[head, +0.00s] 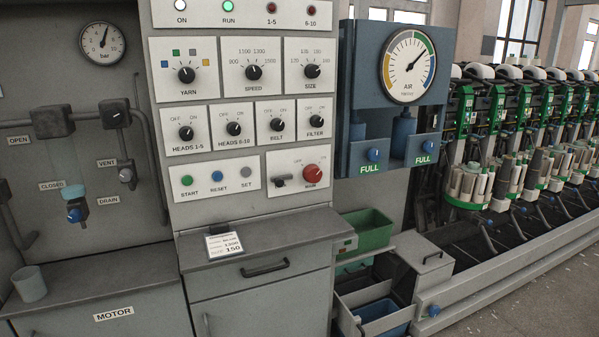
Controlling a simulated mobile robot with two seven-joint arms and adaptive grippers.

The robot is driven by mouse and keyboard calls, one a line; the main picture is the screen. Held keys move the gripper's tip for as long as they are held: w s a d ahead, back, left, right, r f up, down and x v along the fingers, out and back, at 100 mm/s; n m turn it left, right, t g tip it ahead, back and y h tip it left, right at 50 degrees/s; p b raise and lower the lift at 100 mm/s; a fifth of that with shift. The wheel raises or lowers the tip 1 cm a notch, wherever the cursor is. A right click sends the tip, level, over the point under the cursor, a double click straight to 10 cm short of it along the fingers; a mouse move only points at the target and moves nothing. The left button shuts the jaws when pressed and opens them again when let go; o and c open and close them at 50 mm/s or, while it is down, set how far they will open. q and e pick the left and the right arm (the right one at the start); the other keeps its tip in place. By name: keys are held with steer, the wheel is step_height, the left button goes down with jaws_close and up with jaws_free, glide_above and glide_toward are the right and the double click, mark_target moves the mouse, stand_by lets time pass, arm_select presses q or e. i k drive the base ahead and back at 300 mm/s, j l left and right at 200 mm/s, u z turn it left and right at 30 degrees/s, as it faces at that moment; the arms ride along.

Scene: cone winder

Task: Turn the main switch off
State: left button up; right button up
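The main switch (312,174) is a round red knob on a white plate at the lower right of the grey control panel. The dark label at its lower edge is small and seems to read MAIN. Faint position marks sit around the knob, too small to tell which one it points at. A small black key-like knob (280,182) sits on the same plate, just left of the red one. Nothing covers the switch. Neither of my grippers is in view.
Rows of black knobs, such as the FILTER knob (316,121), sit above the switch. START, RESET and SET buttons (217,176) are to its left. A ledge (295,243) with a card juts out below. A blue AIR unit (348,95) stands at right.

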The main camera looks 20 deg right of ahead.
mark_target(312, 173)
steer(key=i+l, duration=0.15)
steer(key=l, duration=0.2)
steer(key=i+l, duration=0.15)
steer(key=l, duration=0.2)
steer(key=i+l, duration=0.15)
steer(key=l, duration=0.2)
steer(key=i+l, duration=0.15)
steer(key=l, duration=0.2)
